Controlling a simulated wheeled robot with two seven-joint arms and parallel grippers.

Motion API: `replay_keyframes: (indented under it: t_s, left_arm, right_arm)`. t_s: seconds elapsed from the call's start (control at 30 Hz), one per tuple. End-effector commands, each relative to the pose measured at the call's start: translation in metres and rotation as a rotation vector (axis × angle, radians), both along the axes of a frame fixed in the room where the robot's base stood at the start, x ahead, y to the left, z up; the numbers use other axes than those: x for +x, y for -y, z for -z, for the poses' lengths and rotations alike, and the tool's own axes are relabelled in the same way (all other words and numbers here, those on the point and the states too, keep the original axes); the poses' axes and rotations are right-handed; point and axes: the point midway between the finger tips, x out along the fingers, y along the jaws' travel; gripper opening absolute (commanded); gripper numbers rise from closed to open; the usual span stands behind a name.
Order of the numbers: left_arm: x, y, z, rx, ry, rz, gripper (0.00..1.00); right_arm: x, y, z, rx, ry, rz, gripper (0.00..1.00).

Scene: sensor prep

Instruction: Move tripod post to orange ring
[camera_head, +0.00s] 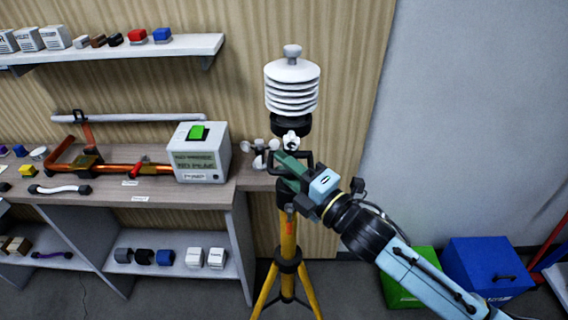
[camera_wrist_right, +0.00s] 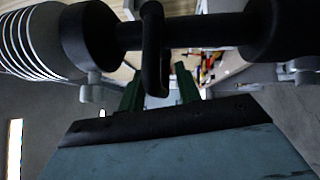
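The yellow tripod (camera_head: 287,240) stands on the floor in front of the bench. Above it is a post assembly with a white louvered shield (camera_head: 291,88) and a black collar below. In the right wrist view the black post (camera_wrist_right: 195,30) crosses the top, with the shield (camera_wrist_right: 25,45) at left and a black loop handle (camera_wrist_right: 154,50) in front. My right gripper (camera_head: 284,165) has green fingers at the tripod head, beside the handle. In the wrist view the fingers (camera_wrist_right: 161,85) stand apart; whether they touch the handle is unclear. I cannot make out the orange ring for certain. My left gripper is out of view.
A bench (camera_head: 110,190) at left holds an orange pipe (camera_head: 125,168) and a grey box (camera_head: 202,155) with a green switch. A wall shelf (camera_head: 110,50) hangs above. Green (camera_head: 408,280) and blue bins (camera_head: 488,268) stand on the floor at right, partly behind my arm.

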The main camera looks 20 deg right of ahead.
Motion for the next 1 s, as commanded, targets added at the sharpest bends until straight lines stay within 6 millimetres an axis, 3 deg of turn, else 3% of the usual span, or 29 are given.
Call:
replay_keyframes:
  t_s: [0.4,0.67,1.0]
  left_arm:
    - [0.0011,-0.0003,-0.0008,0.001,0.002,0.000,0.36]
    - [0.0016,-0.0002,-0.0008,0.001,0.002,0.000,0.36]
    - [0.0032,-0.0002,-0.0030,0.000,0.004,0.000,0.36]
  right_arm:
    - [0.0066,-0.0043,-0.0008,0.001,-0.001,-0.001,0.33]
    - [0.0064,-0.0042,-0.0015,0.002,0.001,-0.001,0.00]
    - [0.0079,-0.0026,-0.0063,0.003,0.007,0.001,0.00]
